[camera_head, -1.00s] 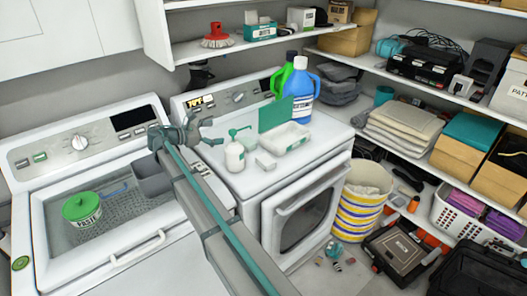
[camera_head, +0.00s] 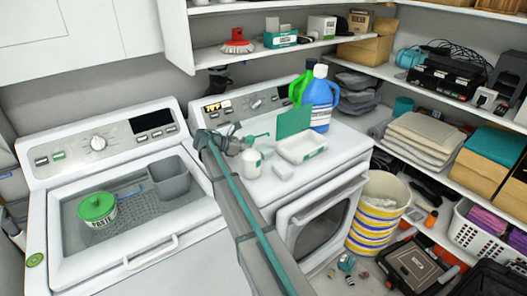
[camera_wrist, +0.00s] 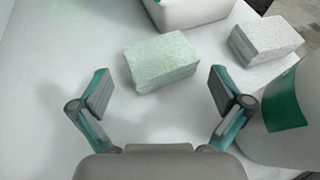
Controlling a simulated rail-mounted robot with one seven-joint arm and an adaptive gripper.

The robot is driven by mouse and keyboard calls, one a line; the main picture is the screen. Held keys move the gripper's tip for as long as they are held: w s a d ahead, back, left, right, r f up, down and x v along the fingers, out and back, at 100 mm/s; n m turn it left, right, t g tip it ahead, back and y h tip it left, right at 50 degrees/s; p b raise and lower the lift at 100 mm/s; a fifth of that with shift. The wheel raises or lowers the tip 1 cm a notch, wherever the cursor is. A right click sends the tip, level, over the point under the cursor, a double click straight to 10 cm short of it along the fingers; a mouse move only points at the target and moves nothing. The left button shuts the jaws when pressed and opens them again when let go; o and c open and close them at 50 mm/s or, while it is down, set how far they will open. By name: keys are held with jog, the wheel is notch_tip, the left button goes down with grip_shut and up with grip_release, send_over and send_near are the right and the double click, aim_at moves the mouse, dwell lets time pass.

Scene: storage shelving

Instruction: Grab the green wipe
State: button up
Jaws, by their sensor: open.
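A pale green block, which looks like the green wipe (camera_wrist: 161,62), lies on the white machine top in the wrist view, just ahead of and between my fingertips. My gripper (camera_wrist: 160,90) is open and empty, with one finger on each side. In the head view my gripper (camera_head: 228,138) is over the left part of the right-hand machine's top (camera_head: 312,172). I cannot make out the pale green block there; my arm and gripper cover that area.
A whitish block (camera_wrist: 267,40) lies right of the green one. A white pump bottle (camera_head: 252,163) stands close to my gripper.

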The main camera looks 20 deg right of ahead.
aim_at(259, 149)
jog(key=p+x, duration=0.1)
jog(key=x, duration=0.3)
jog(key=shift+r, duration=0.1)
jog(key=c, duration=0.7)
